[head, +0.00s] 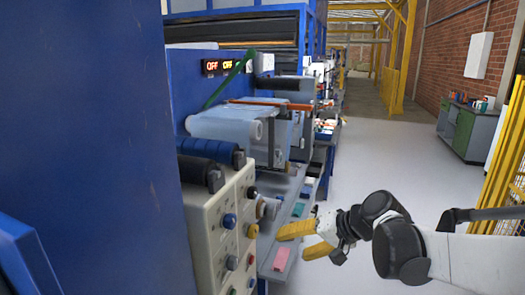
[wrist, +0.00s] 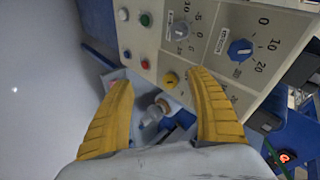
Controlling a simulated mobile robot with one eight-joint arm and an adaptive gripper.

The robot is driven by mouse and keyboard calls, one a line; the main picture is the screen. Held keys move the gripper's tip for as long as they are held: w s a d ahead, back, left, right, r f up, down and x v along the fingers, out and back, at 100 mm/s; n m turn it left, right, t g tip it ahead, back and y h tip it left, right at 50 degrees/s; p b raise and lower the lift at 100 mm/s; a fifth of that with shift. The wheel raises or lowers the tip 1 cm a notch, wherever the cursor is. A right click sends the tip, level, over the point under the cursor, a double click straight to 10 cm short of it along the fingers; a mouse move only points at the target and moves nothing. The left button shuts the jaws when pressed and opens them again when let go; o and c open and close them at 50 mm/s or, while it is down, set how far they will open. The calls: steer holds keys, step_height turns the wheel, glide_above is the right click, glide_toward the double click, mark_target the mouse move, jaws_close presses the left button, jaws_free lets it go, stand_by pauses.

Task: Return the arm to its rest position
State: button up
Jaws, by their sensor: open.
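My gripper (head: 308,241) is at the end of my white and black arm, reaching in from the right in the head view. Its two yellow fingers are spread apart and nothing is between them. In the wrist view my gripper (wrist: 165,112) faces the machine's control panel (wrist: 205,55), which has knobs and coloured buttons. A small pale cylindrical item (wrist: 158,110) shows beyond the fingers, apart from them. In the head view the fingers are close to the machine's shelf (head: 268,262).
The control panel (head: 220,238) and a tall blue machine wall (head: 85,140) fill the left. A film roller (head: 225,127) sits above the panel. A pink block (head: 281,258) lies on the shelf. The pale floor (head: 375,160) is open; a yellow fence (head: 508,150) stands right.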

steer(key=s+d+n+h, duration=0.1)
steer(key=s+d+h, duration=0.3)
steer(key=s, duration=0.6)
steer(key=s+d+f+n+t+h, duration=0.1)
steer(key=s+d+h, duration=0.2)
steer(key=s+d, duration=0.3)
steer(key=s, duration=0.5)
steer(key=shift+d+f+t+h, duration=0.2)
steer(key=shift+d+t+h, duration=0.1)
steer(key=shift+h, duration=0.1)
